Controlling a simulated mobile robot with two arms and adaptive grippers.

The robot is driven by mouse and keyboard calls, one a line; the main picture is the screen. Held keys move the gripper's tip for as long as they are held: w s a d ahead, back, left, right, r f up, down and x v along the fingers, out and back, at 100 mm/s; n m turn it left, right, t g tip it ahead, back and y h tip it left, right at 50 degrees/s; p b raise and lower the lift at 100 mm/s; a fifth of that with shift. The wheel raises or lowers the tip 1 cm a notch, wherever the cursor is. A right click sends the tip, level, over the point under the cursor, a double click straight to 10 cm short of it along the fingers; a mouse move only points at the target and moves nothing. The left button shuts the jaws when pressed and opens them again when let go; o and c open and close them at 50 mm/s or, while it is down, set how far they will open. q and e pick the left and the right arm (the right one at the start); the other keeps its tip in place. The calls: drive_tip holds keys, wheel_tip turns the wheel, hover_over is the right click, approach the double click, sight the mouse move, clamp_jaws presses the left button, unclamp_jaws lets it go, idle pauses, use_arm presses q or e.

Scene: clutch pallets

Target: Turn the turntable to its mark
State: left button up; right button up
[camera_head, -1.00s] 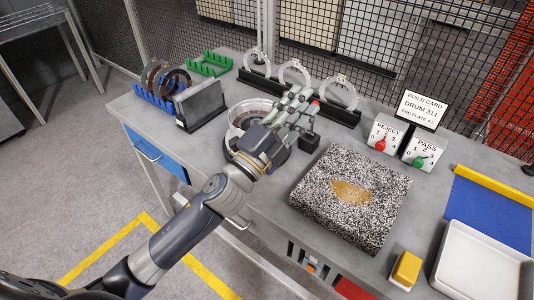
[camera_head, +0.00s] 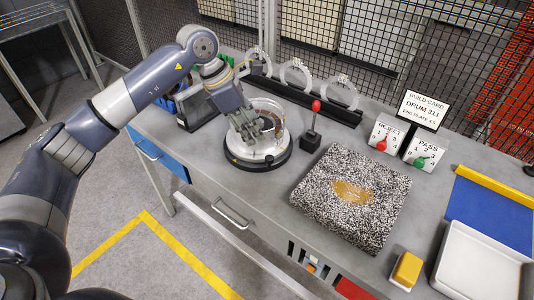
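The turntable (camera_head: 238,161) is a round black base on the grey bench, left of the granite block. A clear-walled drum (camera_head: 283,112) with a pale metal lower part stands on it. My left gripper (camera_head: 252,138) reaches down from the upper left, its fingers at the drum's near left side and partly over its opening. I cannot tell whether the fingers touch the drum or how far apart they are. The turntable's mark cannot be made out. My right gripper is not in view.
A red-knobbed lever (camera_head: 315,106) rises on a black block just right of the turntable. A rack of clear rings (camera_head: 297,72) stands behind. The speckled granite block (camera_head: 352,195) lies to the right, with REJECT (camera_head: 386,133) and PASS (camera_head: 421,152) counters beyond it.

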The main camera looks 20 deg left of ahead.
sight(269, 157)
use_arm(q)
drive_tip(key=p+x, duration=0.3)
drive_tip(key=x, duration=0.6)
drive_tip(key=shift+w+f, duration=0.1)
drive_tip(key=shift+f, duration=0.25)
drive_tip(key=shift+w+d+f, duration=0.1)
drive_tip(key=shift+d+f, duration=0.1)
drive_tip(key=shift+f, duration=0.3)
drive_tip(key=shift+c, duration=0.3)
clamp_jaws()
